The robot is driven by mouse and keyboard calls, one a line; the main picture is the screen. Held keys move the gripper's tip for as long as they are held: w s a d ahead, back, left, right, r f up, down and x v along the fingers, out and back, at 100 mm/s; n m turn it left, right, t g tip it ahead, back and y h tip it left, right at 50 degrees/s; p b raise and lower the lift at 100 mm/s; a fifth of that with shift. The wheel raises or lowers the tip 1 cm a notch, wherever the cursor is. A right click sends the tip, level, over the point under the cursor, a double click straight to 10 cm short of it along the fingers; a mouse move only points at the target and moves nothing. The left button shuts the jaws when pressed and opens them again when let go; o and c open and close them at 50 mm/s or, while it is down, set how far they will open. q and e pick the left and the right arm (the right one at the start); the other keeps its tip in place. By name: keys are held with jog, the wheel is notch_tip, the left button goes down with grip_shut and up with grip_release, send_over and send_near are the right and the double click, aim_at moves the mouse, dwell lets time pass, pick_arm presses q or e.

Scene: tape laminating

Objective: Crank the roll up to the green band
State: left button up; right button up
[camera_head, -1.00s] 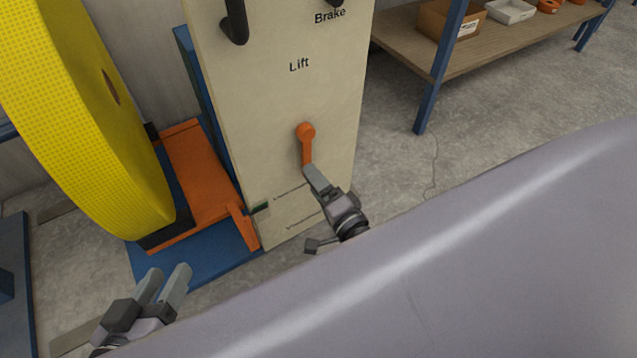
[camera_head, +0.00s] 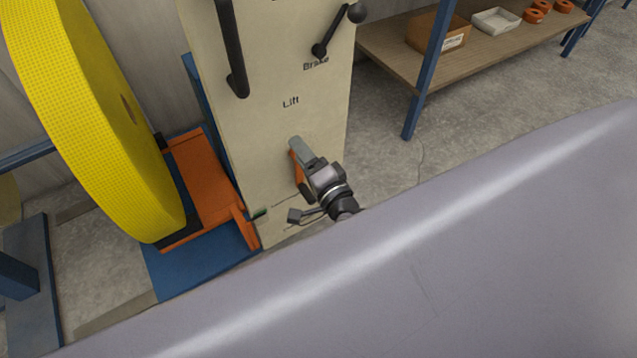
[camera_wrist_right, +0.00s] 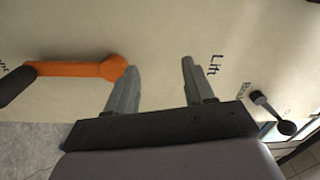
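The large yellow roll (camera_head: 90,110) stands at the left in the head view, above an orange cradle (camera_head: 205,175). A small green band (camera_head: 259,213) shows low on the panel's left edge, close to the cradle's orange end. The orange crank (camera_head: 294,168) below the "Lift" label is partly hidden by my right gripper (camera_head: 298,148). In the right wrist view, my right gripper (camera_wrist_right: 160,68) is open with nothing between its fingers. The crank (camera_wrist_right: 75,69) lies outside the left finger there, its hub close to the fingertip and its dark handle (camera_wrist_right: 16,86) at the left edge. My left gripper is out of view.
The beige panel (camera_head: 270,60) also carries a long black handle (camera_head: 232,50) and a black brake lever (camera_head: 335,30). A shelf (camera_head: 390,45) with a cardboard box and orange rolls stands at the right. Grey floor is free between panel and shelf.

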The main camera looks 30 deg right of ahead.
jog(key=shift+s+d+r+p, duration=0.1)
jog(key=shift+r+p, duration=0.7)
jog(key=shift+r, duration=0.2)
jog(key=shift+f, duration=0.1)
jog(key=s+a+f+n+g+y, duration=0.1)
jog(key=s+f+n+g, duration=0.25)
jog(key=s+n, duration=0.55)
jog(key=s+f+n+g, duration=0.2)
jog(key=s+n+g, duration=0.2)
jog(key=s+n, duration=0.45)
jog(key=s+d+r+p, duration=0.1)
jog(key=r+p, duration=0.6)
jog(key=p, duration=0.1)
jog(key=s+r+p, duration=0.2)
jog(key=r+p, duration=0.4)
jog(key=p, duration=0.2)
jog(key=shift+s+d+r, duration=0.25)
jog(key=shift+d+r, duration=0.1)
jog(key=shift+d, duration=0.05)
